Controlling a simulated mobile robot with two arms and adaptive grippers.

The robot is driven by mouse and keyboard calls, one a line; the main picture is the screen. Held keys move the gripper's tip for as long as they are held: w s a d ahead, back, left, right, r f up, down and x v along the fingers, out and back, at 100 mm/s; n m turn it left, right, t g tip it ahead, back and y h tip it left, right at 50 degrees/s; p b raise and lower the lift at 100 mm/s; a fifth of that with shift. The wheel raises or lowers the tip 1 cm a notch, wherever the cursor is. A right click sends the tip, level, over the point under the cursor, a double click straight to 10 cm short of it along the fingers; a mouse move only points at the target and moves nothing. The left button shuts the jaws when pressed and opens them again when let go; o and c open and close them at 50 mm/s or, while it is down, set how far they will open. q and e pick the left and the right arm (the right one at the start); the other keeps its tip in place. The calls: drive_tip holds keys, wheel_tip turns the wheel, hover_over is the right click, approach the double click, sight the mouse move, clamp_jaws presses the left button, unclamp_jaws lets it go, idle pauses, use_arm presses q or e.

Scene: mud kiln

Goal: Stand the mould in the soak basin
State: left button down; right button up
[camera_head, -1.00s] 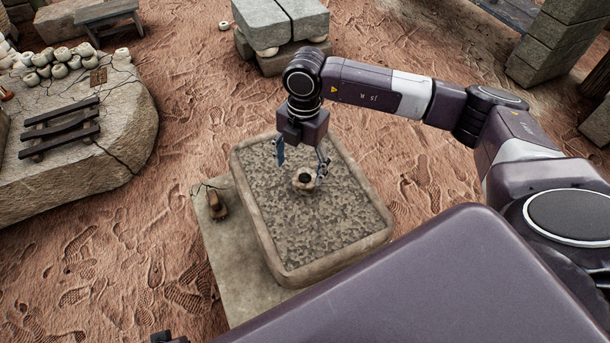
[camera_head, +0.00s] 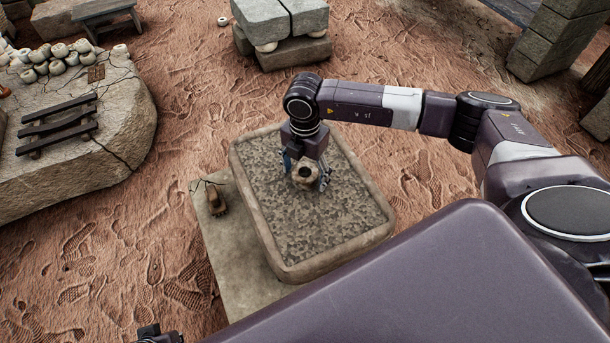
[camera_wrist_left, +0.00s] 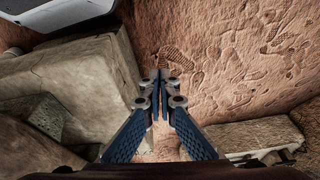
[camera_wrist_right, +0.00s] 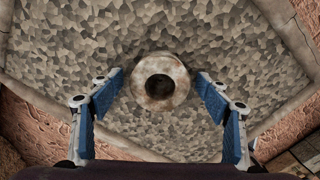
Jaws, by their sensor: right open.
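The mould (camera_head: 305,173), a pale, stained round piece with a dark hole facing up, is over the soak basin (camera_head: 381,243), within its rim. In the right wrist view the mould (camera_wrist_right: 177,90) shows in front of the basin's mottled grey surface. I cannot tell if it touches that surface. My right gripper (camera_head: 306,176) is open, pointing down, with one finger on each side of the mould. The right wrist view shows gaps between mould and both fingers. My left gripper (camera_wrist_left: 160,73) is shut and empty, away from the basin.
A small brown object (camera_head: 216,199) lies on the slab (camera_head: 234,278) beside the basin. At the left, a cracked stone block (camera_head: 115,150) bears a dark slatted rack (camera_head: 58,126) and several round pale pieces (camera_head: 62,60). Stacked blocks (camera_head: 282,35) stand behind.

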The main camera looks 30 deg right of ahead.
drive_tip(key=c, duration=1.6)
drive_tip(key=shift+r, duration=0.1)
